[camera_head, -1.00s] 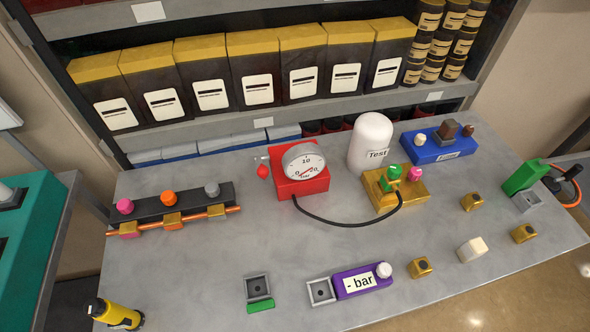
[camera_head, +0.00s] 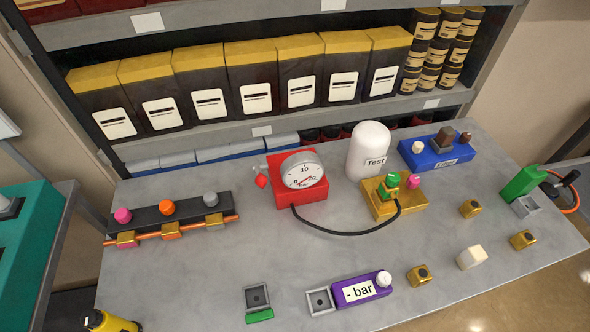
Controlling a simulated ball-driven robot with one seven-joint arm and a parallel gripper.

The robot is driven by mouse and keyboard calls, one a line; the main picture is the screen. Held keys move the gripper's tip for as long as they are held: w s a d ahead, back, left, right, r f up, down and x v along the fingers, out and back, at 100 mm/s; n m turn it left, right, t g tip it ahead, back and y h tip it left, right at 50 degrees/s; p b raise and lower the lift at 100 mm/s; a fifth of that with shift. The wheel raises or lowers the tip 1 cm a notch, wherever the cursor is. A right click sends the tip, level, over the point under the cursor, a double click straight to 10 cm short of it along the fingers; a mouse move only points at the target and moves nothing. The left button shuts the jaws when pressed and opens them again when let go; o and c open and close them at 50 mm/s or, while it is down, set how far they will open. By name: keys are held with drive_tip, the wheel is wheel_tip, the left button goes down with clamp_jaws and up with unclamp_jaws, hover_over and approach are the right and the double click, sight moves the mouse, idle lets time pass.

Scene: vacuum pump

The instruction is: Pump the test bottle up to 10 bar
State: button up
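The white test bottle (camera_head: 369,150), labelled "Test", stands upright at the back of the grey table, behind a gold block (camera_head: 397,207) with a green knob (camera_head: 389,187) and a pink knob (camera_head: 413,182). A red gauge block (camera_head: 301,194) carries a round dial (camera_head: 303,170) with a red needle near the low end; its exact reading is too small to tell. A purple block (camera_head: 362,289) labelled "- bar" with a white knob lies at the front. My gripper is not in view.
A blue block (camera_head: 436,152) with knobs sits at back right. A dark manifold (camera_head: 171,215) with coloured knobs is at left. Small gold blocks (camera_head: 524,240) and a white block (camera_head: 472,257) lie at right. Shelves stand behind.

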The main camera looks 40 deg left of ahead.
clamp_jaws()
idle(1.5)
